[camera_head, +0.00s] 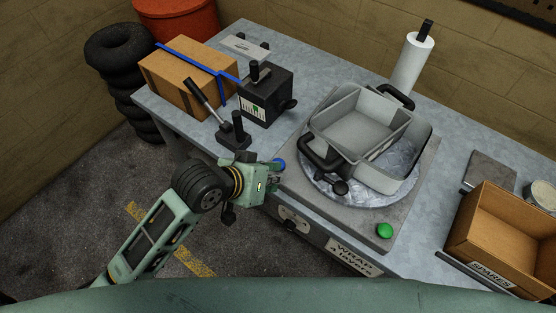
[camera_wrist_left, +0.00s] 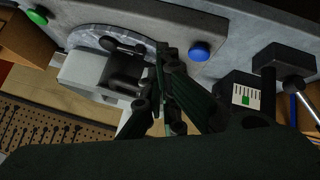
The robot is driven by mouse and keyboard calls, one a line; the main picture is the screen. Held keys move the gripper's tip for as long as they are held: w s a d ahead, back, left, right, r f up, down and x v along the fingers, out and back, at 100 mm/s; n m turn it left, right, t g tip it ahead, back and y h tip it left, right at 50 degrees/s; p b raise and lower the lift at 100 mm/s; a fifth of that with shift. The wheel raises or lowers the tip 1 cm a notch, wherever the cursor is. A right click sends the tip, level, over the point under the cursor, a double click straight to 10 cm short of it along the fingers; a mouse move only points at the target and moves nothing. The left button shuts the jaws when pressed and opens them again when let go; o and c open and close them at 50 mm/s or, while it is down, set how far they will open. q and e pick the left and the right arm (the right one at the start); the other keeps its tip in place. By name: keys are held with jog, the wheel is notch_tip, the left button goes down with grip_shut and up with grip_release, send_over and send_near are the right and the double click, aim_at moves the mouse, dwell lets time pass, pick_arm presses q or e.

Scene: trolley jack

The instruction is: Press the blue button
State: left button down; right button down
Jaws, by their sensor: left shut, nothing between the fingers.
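The blue button (camera_head: 279,164) is a small dome on the near left corner of the grey wrapping station on the bench. My left gripper (camera_head: 278,179) is shut and empty, with its fingertips right beside the button in the head view. In the left wrist view the blue button (camera_wrist_left: 200,51) shows clear of the fingers (camera_wrist_left: 163,62), a little to their right. I cannot tell whether they touch it. My right gripper is in neither view.
A green button (camera_head: 384,230) is on the station's near right corner. A grey bin (camera_head: 356,130) sits on the round turntable (camera_head: 372,202). A lever device (camera_head: 233,136), black box (camera_head: 266,96) and strapped carton (camera_head: 180,77) stand left. An open SPARES box (camera_head: 505,232) is right.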

pick_arm(q)
jog(key=w+r+n, duration=0.2)
jog(key=w+r, duration=0.2)
jog(key=w, duration=0.8)
jog(key=shift+w+h, duration=0.2)
jog(key=shift+h, duration=0.2)
jog(key=shift+d, duration=0.15)
notch_tip(320, 180, down, 8)
jog(key=b, duration=0.8)
jog(key=shift+r, duration=0.2)
jog(key=shift+f, duration=0.45)
jog(key=shift+f, duration=0.2)
